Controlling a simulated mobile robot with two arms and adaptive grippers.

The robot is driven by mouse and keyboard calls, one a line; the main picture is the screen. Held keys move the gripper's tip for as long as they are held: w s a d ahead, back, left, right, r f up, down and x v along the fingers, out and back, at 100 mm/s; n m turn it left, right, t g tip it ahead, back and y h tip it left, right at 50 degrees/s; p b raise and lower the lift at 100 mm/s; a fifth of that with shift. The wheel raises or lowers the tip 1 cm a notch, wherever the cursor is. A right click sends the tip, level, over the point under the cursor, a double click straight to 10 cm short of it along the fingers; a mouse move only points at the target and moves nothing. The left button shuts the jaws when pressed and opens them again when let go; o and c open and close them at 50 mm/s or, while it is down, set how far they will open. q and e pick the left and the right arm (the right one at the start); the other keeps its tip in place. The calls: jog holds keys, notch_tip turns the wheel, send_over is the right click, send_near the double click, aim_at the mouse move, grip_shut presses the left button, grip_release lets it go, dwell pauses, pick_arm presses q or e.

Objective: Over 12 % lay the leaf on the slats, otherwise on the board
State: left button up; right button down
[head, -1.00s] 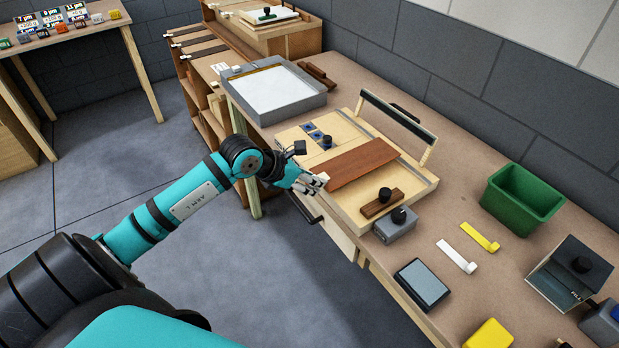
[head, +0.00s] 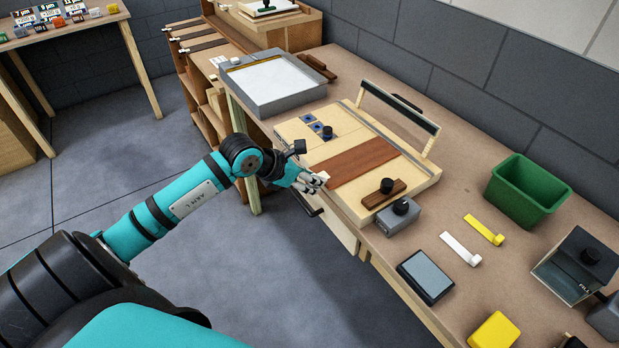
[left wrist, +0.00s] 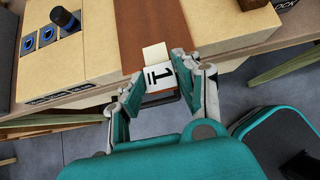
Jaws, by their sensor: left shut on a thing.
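The leaf, a reddish-brown veneer strip (head: 362,161), lies across a pale wooden bed (head: 350,208) on the bench. In the left wrist view the leaf (left wrist: 150,22) runs away from me, with a pale tab marked 1 (left wrist: 158,77) at its near end. My left gripper (head: 322,180) is at the bed's near edge, its fingers shut on this tab; they also show in the left wrist view (left wrist: 158,88). I cannot tell whether the leaf's whole underside touches the bed. My right gripper is not in view.
A grey tray (head: 315,101) stands behind the bed, and a rack with brown strips (head: 203,42) stands further back. A raised bar frame (head: 400,104) flanks the bed. A grey knobbed box (head: 400,217), a dark-screened device (head: 426,276) and a green bin (head: 527,190) sit to the right.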

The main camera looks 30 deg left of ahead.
pick_arm(q)
jog(key=shift+f, duration=0.15)
dwell(0.6)
jog(key=o, duration=1.2)
jog(key=shift+c, duration=0.2)
jog(key=v, duration=1.2)
jog(key=shift+d, duration=0.1)
